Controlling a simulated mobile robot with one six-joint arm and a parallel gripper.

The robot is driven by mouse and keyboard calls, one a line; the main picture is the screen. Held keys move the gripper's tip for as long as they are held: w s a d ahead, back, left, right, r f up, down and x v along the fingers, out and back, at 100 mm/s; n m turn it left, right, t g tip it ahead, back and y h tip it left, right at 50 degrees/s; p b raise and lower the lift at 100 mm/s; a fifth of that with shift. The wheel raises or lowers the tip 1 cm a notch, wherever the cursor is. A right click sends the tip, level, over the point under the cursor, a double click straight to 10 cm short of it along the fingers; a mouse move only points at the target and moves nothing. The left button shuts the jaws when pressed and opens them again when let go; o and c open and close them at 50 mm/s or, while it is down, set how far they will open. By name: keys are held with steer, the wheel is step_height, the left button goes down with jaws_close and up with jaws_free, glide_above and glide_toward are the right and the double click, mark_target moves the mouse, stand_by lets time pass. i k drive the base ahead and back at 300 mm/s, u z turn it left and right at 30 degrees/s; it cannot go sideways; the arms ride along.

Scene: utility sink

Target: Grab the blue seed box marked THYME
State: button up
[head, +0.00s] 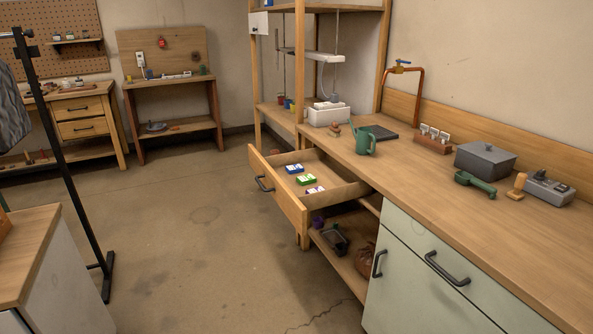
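An open wooden drawer (277,205) juts out from under the wooden counter. Several small boxes lie in it, in a row running from back to front. A blue and white box (294,169) lies farthest back. A green and white box (306,180) is in the middle. A white box with dark blue or purple marks (314,190) is nearest, partly by the drawer's near side. The lettering is too small to read, so I cannot tell which one says THYME. My gripper is not in view.
A shelf below the drawer holds a dark tray (335,240). A black stand (70,190) rises at left. The floor (205,250) left of the drawer is clear.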

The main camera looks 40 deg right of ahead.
mark_target(295, 168)
steer(key=i, duration=0.85)
steer(key=u, duration=0.05)
